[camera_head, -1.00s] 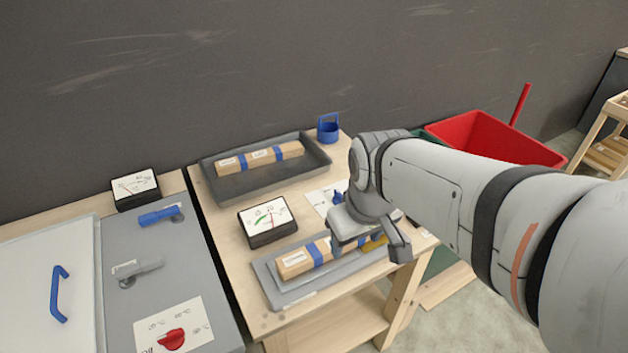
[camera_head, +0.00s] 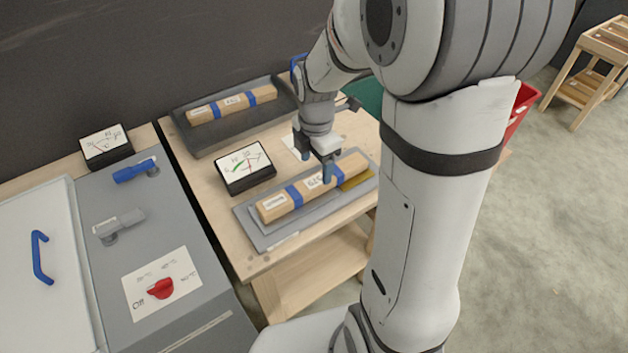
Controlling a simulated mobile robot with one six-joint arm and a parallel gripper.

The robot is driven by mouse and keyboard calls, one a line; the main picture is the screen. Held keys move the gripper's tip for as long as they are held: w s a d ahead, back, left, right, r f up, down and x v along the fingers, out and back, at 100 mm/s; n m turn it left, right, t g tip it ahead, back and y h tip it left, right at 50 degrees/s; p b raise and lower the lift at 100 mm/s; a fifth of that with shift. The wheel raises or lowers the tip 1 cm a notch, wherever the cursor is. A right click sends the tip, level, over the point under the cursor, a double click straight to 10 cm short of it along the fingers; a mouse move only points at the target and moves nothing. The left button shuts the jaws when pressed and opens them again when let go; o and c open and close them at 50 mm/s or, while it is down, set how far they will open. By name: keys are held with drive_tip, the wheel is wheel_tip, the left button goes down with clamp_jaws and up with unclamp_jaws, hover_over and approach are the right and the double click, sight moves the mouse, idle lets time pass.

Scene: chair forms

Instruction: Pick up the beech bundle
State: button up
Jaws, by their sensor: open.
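A pale wooden bundle with blue bands (camera_head: 275,207) lies on a grey scale plate (camera_head: 262,237) at the front of the wooden bench. A second similar bundle (camera_head: 204,113) lies in a dark tray (camera_head: 200,142) at the back. Their labels are too small to read, so I cannot tell which is the beech one. My gripper (camera_head: 316,160) is open and empty over the middle of the front bundle. Its near blue fingertip overlaps that bundle in the picture. I cannot tell whether it touches. Part of the bundle's far side is hidden by the gripper.
A dial gauge (camera_head: 245,167) stands just left of my gripper, behind the front bundle. A grey cabinet with a red knob (camera_head: 160,289) and blue handles is at left, with another gauge (camera_head: 106,146). A yellow piece (camera_head: 356,180) lies by the plate's right end.

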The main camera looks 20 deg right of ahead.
sight(315, 181)
wheel_tip(315, 181, down, 6)
drive_tip(key=shift+s+a+f+p, duration=0.1)
drive_tip(key=shift+s+f+p, duration=0.05)
drive_tip(key=shift+p, duration=0.15)
drive_tip(key=shift+c, duration=0.2)
drive_tip(key=c, duration=1.3)
